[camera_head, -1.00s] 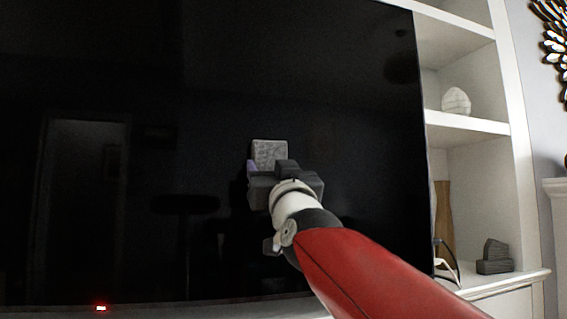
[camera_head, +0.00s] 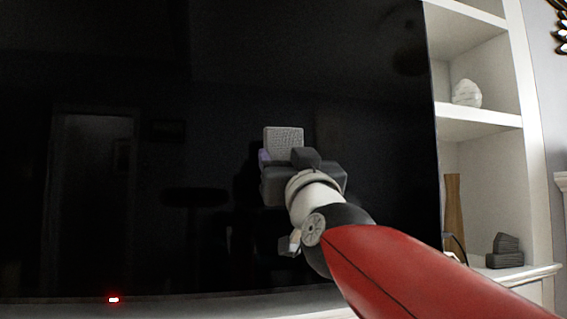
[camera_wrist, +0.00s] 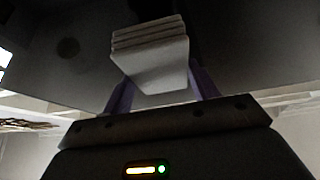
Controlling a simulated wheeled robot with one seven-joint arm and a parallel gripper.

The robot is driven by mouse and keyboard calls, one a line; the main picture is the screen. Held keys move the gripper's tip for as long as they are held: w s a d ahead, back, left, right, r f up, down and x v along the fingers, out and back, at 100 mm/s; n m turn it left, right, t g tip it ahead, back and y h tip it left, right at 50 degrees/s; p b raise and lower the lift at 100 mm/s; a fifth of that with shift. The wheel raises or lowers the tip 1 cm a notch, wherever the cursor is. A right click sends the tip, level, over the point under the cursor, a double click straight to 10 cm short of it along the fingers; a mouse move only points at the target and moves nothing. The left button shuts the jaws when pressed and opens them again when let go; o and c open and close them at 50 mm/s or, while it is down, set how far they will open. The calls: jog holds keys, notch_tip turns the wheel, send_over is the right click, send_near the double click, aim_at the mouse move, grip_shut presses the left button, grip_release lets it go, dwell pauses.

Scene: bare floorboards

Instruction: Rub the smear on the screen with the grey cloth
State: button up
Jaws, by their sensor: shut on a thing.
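My gripper (camera_head: 281,156) is shut on the grey cloth (camera_head: 284,140), a folded, block-like pad that sticks up past the fingers. The wrist view shows the cloth (camera_wrist: 152,65) in layers between two purple fingers. The large black screen (camera_head: 230,90) fills the left and middle of the head view, behind the cloth. A faint dark round patch (camera_head: 408,62), which looks like the smear, is near the screen's upper right, well up and right of the cloth. A dark spot (camera_wrist: 68,48) shows left of the cloth in the wrist view. I cannot tell whether the cloth touches the screen.
White shelves (camera_head: 480,118) stand right of the screen, with a pale round ornament (camera_head: 467,93), a wooden piece (camera_head: 453,205) and a dark grey object (camera_head: 505,250). A red light (camera_head: 113,299) glows low at the left. The screen front around my gripper looks clear.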

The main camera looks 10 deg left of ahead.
jog(key=shift+s+d, duration=0.2)
jog(key=shift+s, duration=0.15)
jog(key=shift+s, duration=0.1)
jog(key=shift+s+d, duration=0.3)
jog(key=shift+s, duration=0.35)
jog(key=shift+s+d, duration=0.3)
jog(key=shift+s, duration=0.35)
